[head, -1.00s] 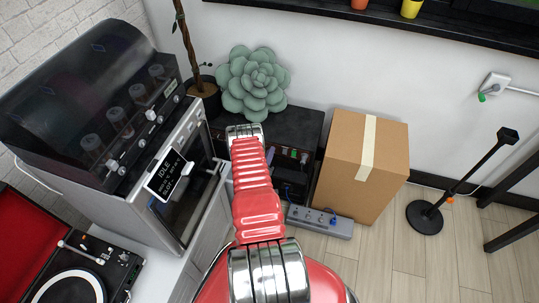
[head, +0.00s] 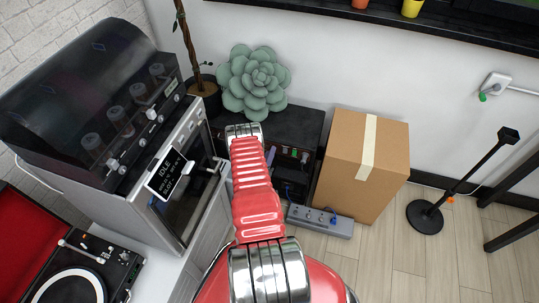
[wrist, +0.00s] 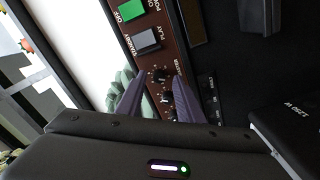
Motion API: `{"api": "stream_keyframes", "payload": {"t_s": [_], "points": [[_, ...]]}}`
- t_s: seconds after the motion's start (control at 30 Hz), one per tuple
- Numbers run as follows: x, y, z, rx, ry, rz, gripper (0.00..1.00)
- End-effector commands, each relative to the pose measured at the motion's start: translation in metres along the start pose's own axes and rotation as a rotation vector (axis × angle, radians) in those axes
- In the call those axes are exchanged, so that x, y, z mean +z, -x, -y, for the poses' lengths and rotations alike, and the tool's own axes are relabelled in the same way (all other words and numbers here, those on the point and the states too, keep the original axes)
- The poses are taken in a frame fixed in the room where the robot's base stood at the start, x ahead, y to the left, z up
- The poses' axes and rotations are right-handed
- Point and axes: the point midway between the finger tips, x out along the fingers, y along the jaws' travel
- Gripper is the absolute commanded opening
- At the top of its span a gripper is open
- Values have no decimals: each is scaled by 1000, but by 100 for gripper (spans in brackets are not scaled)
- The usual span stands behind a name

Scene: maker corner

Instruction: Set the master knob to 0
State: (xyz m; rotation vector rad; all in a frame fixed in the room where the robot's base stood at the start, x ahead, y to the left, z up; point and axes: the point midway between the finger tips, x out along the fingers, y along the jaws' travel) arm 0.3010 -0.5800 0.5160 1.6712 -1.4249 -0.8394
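In the wrist view, a brown control panel (wrist: 184,38) carries a small column of black knobs. The upper knob (wrist: 160,76), near lettering that seems to read MASTER, lies between the tips of my gripper (wrist: 160,79). The two grey-purple fingers are apart, with a visible gap on each side of this knob. I cannot tell how close the tips are to the panel or read the knob's setting. A second knob (wrist: 165,98) sits below it, partly framed by the fingers.
The panel also has a green power switch (wrist: 132,12) and a grey play button (wrist: 146,40). In the head view, a cardboard box (head: 340,170) stands right of the dark unit (head: 288,122), a green succulent (head: 253,80) behind, and a grey power strip (head: 320,221) on the floor.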

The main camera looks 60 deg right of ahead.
Motion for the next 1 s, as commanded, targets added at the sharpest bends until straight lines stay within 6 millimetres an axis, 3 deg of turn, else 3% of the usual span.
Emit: {"api": "stream_keyframes", "payload": {"t_s": [0.7, 1.0], "points": [[0, 114, 2, -6, 3, -1, 34], [0, 132, 2, -4, 2, 0, 34]]}}
